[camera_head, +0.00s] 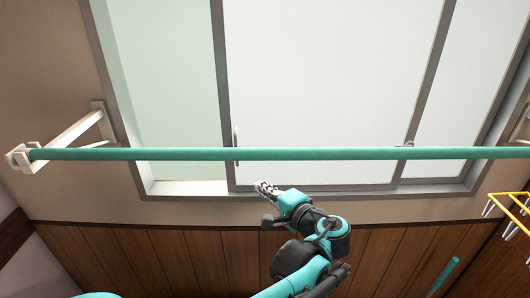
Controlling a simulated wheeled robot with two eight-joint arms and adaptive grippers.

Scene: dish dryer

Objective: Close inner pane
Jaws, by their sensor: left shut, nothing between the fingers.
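The window has a grey frame (180,188) and several panes side by side. The inner pane (320,95) is a wide whitish sliding panel in the middle, with a grey upright edge (221,80) at its left and a small dark handle (236,140) low on that edge. To its left is a pale green glazed area (165,80). My left gripper (264,187) is shut and empty. In the picture it lies just below the pane's bottom rail, right of its left edge. Contact with the pane cannot be told. My right gripper is not in view.
A long teal rod (310,154) runs across the picture in front of the window, held by a white bracket (70,135) at the left. A yellow rack (512,205) with white prongs hangs at the right. Wood panelling (180,255) covers the wall below.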

